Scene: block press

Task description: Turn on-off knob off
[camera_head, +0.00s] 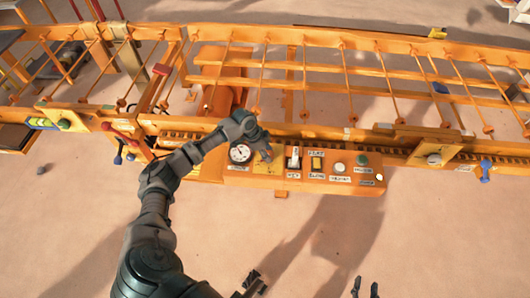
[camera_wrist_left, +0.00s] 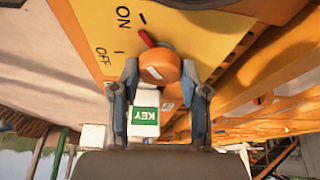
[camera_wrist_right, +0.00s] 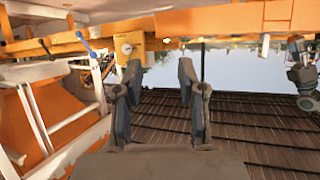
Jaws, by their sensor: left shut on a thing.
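The on-off knob (camera_wrist_left: 160,66) is a round orange knob with a red pointer on a yellow plate marked ON and OFF. In the left wrist view its pointer is turned toward the ON mark. My left gripper (camera_wrist_left: 163,80) is shut on the knob, with a fingertip on either side. In the head view my left gripper (camera_head: 264,150) covers the knob at the orange control panel (camera_head: 308,184). My right gripper (camera_wrist_right: 158,80) is open and empty, away from the panel; its fingertips show at the bottom edge of the head view (camera_head: 365,289).
A gauge (camera_head: 240,153) sits left of the knob on the panel. A white key switch (camera_head: 294,158), a yellow switch (camera_head: 316,163) and round buttons are to its right. Orange rails with thin rods (camera_head: 350,80) run behind. The floor in front is mostly clear.

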